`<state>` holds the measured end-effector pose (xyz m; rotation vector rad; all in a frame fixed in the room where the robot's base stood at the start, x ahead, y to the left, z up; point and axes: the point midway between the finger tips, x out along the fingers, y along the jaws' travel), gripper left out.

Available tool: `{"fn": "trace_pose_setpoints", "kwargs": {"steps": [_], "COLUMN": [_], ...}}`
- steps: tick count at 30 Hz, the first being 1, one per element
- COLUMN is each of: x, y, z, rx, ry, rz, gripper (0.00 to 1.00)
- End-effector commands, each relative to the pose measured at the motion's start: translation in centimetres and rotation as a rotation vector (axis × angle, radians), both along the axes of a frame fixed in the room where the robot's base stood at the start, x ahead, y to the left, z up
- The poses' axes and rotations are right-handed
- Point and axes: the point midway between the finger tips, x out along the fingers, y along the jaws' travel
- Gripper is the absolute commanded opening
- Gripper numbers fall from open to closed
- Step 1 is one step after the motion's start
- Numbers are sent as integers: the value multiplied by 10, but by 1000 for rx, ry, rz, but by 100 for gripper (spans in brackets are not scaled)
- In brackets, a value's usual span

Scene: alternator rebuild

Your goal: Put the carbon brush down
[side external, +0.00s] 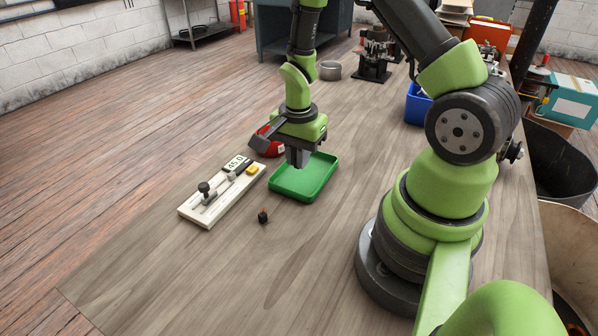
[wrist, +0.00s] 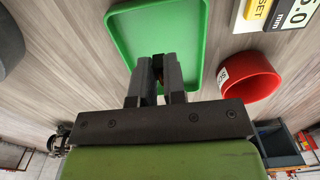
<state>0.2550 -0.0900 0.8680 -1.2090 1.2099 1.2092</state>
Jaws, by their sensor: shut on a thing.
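My gripper (side external: 299,160) points down over the back left part of the green tray (side external: 322,186). I cannot tell exactly how high the brush is above the tray. In the side view the brush is hidden by the fingers.
A small dark block (side external: 263,216) lies on the table in front of the tray. A white measuring fixture (side external: 215,204) with a display stands left. A red round container (wrist: 250,76) is close beside the tray. A blue bin (side external: 418,108) is farther back. The front table is clear.

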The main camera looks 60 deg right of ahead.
Motion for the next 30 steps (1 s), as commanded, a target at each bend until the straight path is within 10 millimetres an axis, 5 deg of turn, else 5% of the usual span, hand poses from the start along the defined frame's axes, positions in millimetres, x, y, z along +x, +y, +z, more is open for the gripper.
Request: {"fn": "trace_pose_setpoints", "kwargs": {"steps": [9,22,26,30], "x": [0,0,0,0], "y": [0,0,0,0], "z": [-40,-47,-46,-46], "rx": [1,0,0,0], "ry": [2,0,-1,-1], "rz": [0,0,0,0], "gripper": [0,0,37,37]}}
